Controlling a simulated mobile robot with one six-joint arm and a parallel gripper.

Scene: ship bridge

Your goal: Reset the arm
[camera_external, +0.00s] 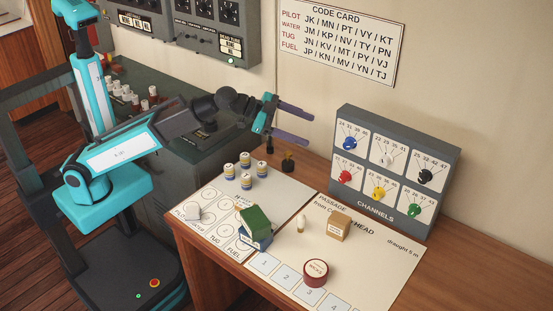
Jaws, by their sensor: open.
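My gripper (292,123) is open, with its two dark fingers spread apart and pointing right. It is empty and hangs in the air near the back left of the wooden desk (189,246). My arm is stretched out from the turquoise base at the left, over the dark console. The fingers are well above the small items on the desk and touch nothing that I can see.
A grey channels box (384,222) with coloured knobs stands at the right.

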